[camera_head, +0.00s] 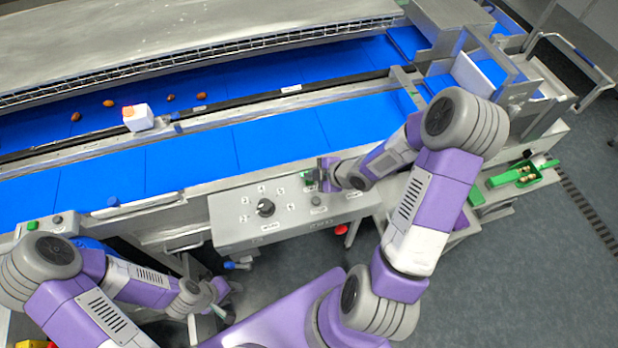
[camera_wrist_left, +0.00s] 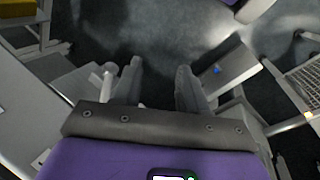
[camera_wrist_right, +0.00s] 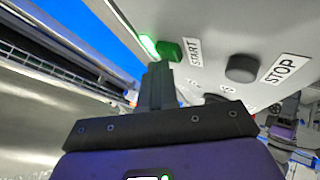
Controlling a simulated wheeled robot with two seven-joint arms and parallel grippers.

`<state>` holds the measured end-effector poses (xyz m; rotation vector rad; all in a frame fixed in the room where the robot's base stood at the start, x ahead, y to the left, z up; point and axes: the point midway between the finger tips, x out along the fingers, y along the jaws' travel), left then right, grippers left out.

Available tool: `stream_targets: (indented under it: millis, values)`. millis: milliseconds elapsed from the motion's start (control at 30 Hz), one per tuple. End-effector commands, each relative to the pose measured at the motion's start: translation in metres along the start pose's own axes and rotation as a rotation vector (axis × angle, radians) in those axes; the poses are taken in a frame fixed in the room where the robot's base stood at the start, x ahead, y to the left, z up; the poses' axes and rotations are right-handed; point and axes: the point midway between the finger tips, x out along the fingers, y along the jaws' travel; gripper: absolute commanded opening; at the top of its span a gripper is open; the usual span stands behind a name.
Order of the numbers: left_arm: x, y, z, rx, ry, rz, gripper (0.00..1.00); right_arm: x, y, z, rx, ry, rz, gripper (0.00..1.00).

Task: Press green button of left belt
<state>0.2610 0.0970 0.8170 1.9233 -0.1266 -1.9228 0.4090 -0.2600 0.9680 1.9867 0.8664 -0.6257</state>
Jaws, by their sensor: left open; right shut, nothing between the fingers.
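A grey control panel (camera_head: 235,222) with a dial (camera_head: 265,208) stands at the front of the blue belt. In the right wrist view its green button (camera_wrist_right: 168,50), labelled START, is beside a bright green light (camera_wrist_right: 148,43); a dark STOP button (camera_wrist_right: 242,68) is to the right. My right gripper (camera_head: 322,175) is shut and empty, its fingertips (camera_wrist_right: 158,72) right by the START button; I cannot tell whether they touch. Another green button (camera_head: 33,225) sits at the belt's far left. My left gripper (camera_head: 224,298) is open and empty, low in front of the machine; its fingers show in the left wrist view (camera_wrist_left: 158,78).
A white block (camera_head: 139,118) and several dates (camera_head: 109,103) are on or by the rear belt. A red button (camera_head: 342,229) is under the panel's right edge. A green tray (camera_head: 515,177) stands at the right. The floor (camera_head: 500,290) at lower right is clear.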

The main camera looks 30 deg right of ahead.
Motion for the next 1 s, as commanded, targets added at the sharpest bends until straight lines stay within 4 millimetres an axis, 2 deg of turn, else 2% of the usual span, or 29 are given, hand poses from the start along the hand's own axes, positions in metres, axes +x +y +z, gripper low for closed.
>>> stream_targets:
  millis: [233, 533, 1000]
  values:
    - [-0.002, 0.001, 0.0, 0.0, 0.0, 0.0, 0.43, -0.001, 0.001, -0.001, 0.001, -0.001, -0.001, 0.0]
    - [-0.015, 0.006, 0.001, 0.0, 0.0, 0.0, 0.43, -0.012, 0.009, -0.009, 0.001, -0.001, -0.001, 0.0]
    - [-0.02, 0.007, 0.001, 0.0, 0.0, 0.0, 0.43, -0.016, 0.012, -0.012, 0.0, 0.0, -0.001, 0.0]
